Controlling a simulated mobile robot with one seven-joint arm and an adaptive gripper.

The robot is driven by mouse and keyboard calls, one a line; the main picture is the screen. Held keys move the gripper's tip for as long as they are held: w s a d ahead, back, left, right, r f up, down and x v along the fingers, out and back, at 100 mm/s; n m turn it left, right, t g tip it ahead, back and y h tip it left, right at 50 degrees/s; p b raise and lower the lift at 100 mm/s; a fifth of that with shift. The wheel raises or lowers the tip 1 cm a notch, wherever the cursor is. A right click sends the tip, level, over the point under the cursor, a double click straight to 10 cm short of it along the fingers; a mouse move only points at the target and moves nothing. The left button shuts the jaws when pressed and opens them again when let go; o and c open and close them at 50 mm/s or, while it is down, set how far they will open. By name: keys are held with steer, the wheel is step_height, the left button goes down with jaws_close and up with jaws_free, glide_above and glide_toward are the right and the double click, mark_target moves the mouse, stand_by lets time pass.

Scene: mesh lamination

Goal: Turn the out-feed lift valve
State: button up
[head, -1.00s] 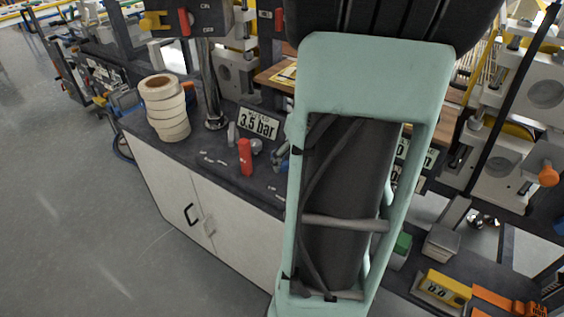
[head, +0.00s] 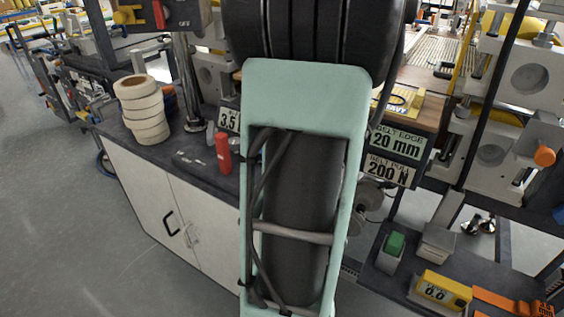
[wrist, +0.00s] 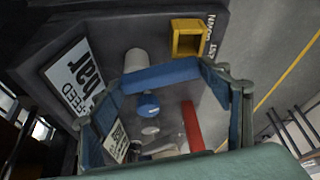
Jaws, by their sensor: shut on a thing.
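In the wrist view my gripper (wrist: 160,74) has its two fingers spread around a blue bar (wrist: 161,76), which spans between the fingertips and touches both. The bar looks like the valve's handle. A round blue knob (wrist: 148,104) shows below it, between the fingers. A red upright piece (wrist: 192,127) stands by the right finger. A sign ending in "FEED" and "bar" (wrist: 76,78) lies to the left. In the head view my arm hides the gripper and the valve; the red piece (head: 222,153) shows just left of the arm.
A stack of cream rolls (head: 143,108) stands on the dark bench top, left of a metal post (head: 186,80). A yellow square block (wrist: 188,38) and a white cylinder (wrist: 136,60) are beyond the fingers. Signs "20 mm" (head: 396,143) and "200 N" (head: 389,170) hang on the right.

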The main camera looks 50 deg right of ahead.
steer(key=n, duration=0.1)
steer(key=n+y, duration=0.1)
steer(key=n, duration=0.1)
steer(key=s+d+n+g, duration=0.1)
steer(key=n, duration=0.1)
steer(key=shift+f, duration=0.1)
steer(key=shift+y, duration=0.3)
stand_by(0.4)
steer(key=o, duration=1.7)
steer(key=v, duration=1.2)
steer(key=shift+w, duration=0.15)
